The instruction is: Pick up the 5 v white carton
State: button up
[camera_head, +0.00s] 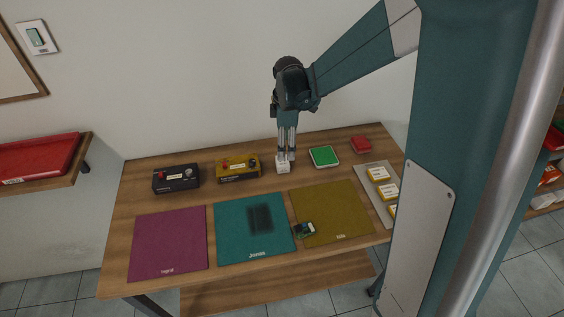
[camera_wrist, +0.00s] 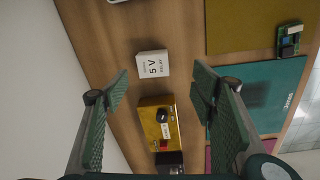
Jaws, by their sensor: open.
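The white carton (camera_wrist: 152,64), marked "5 V RELAY", stands on the wooden table in the wrist view, beyond my fingertips and roughly centred between them. In the head view the carton (camera_head: 283,168) shows at the back of the table, just under my gripper (camera_head: 286,156). My gripper points down and its two fingers are spread open and empty. In the wrist view my gripper (camera_wrist: 160,88) frames the carton with space on both sides. Contact between fingers and carton does not show.
A yellow box (camera_head: 238,167) with knobs and a black box (camera_head: 176,178) stand left of the carton. A green-topped item (camera_head: 324,156) and a red box (camera_head: 361,145) are right.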

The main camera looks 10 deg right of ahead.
aim_at(282, 164)
jog(key=shift+w+a+f+n+g+p, duration=0.15)
jog(key=shift+w+f+n, duration=0.25)
jog(key=shift+w+f, duration=0.3)
jog(key=shift+w+a+f+n+g+p, duration=0.15)
jog(key=shift+w+f+n, duration=0.3)
jog(key=shift+f, duration=0.45)
jog(key=shift+f, duration=1.3)
jog(key=shift+f, duration=2.6)
jog(key=shift+c, duration=0.6)
jog(key=c, duration=0.9)
